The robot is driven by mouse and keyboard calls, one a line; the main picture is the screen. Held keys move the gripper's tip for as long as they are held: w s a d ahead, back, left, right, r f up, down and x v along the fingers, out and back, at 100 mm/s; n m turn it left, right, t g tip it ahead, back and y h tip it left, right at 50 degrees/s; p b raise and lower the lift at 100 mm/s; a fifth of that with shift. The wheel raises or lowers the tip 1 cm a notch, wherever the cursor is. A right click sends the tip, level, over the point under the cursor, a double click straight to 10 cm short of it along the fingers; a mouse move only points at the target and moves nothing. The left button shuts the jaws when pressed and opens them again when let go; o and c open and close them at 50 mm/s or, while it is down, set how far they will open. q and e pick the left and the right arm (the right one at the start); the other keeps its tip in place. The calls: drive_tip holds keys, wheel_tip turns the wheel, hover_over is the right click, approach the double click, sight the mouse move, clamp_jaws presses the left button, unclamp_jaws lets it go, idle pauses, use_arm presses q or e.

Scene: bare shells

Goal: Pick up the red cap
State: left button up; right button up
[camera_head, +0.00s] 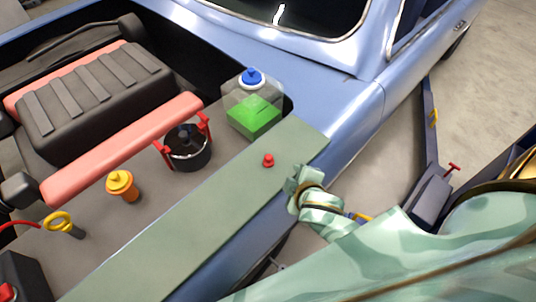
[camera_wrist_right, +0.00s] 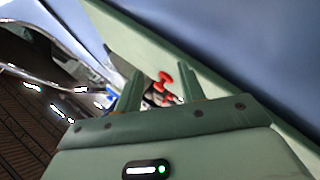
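The red cap (camera_head: 268,160) is small, with a knob on top, and stands on the flat green strip (camera_head: 190,222) along the car's near edge. My right gripper (camera_head: 293,182), pale green, is just right of the cap in the head view and apart from it. In the right wrist view the two dark green fingers (camera_wrist_right: 158,76) stand apart with a gap between them. A red piece (camera_wrist_right: 164,79) shows in that gap beyond the fingertips and looks like the cap. Nothing is held. My left gripper is not in view.
A clear tank with a blue cap (camera_head: 251,77) and green liquid stands behind the red cap. A black reservoir with red clips (camera_head: 187,146), an orange cap (camera_head: 121,184) and a yellow ring handle (camera_head: 60,222) are to the left. The strip around the red cap is clear.

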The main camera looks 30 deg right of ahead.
drive_tip(key=w+a+r+n+t+y, duration=0.4)
drive_tip(key=w+a+r+n, duration=0.15)
drive_tip(key=r, duration=0.45)
drive_tip(key=w+a+r+n+t+y, duration=0.3)
drive_tip(key=w+a+r+n+t, duration=0.3)
drive_tip(key=r, duration=0.4)
drive_tip(key=a+r+n+g+y, duration=0.2)
drive_tip(key=a+r+n+y, duration=0.4)
drive_tip(key=a+n+y, duration=0.15)
drive_tip(key=s+a+r+n+g+y, duration=0.2)
drive_tip(key=s+a+n+g+y, duration=0.2)
drive_tip(key=a+n+g+y, duration=0.4)
drive_tip(key=n+g+h, duration=0.9)
drive_tip(key=n+h, duration=1)
drive_tip(key=h, duration=0.1)
hover_over(269, 157)
drive_tip(key=f, duration=2.3)
drive_tip(key=shift+s+d+f, duration=0.1)
drive_tip(key=shift+d+f, duration=0.15)
drive_tip(key=f, duration=0.6)
drive_tip(key=shift+a, duration=0.25)
